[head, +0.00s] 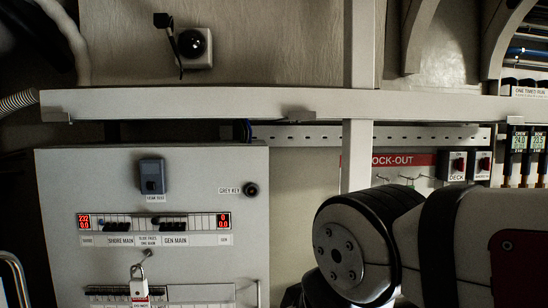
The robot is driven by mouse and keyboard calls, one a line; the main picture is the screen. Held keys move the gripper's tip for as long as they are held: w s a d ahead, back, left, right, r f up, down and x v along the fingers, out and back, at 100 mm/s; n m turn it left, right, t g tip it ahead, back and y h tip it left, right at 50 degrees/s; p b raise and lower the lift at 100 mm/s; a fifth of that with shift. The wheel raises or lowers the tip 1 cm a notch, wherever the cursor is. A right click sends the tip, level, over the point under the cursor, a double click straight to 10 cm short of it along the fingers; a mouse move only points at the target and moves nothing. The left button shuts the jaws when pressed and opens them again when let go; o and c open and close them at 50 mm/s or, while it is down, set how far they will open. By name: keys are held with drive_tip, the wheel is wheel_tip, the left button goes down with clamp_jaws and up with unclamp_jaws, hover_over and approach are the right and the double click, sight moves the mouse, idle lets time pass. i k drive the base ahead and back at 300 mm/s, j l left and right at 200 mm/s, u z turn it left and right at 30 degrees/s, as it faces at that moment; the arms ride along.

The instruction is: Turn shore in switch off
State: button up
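A grey electrical panel (60,190) fills the lower left of the head view. A row of dark breakers sits on it, with the Shore Main breaker (119,227) at left and the Gen Main breaker (173,227) to its right. Red digits are lit at both ends of the row; the left ones seem to read 232 and 0.0. No label reading "shore in" can be made out. A padlock (139,288) hangs from a hook below the row. My arm shows at lower right, but my gripper is not in view.
A lock-out board (421,160) and a deck switch (457,166) lie behind my arm. A round black device (192,43) is on the upper wall.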

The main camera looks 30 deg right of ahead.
sight(485, 163)
drive_tip(key=z, duration=1.85)
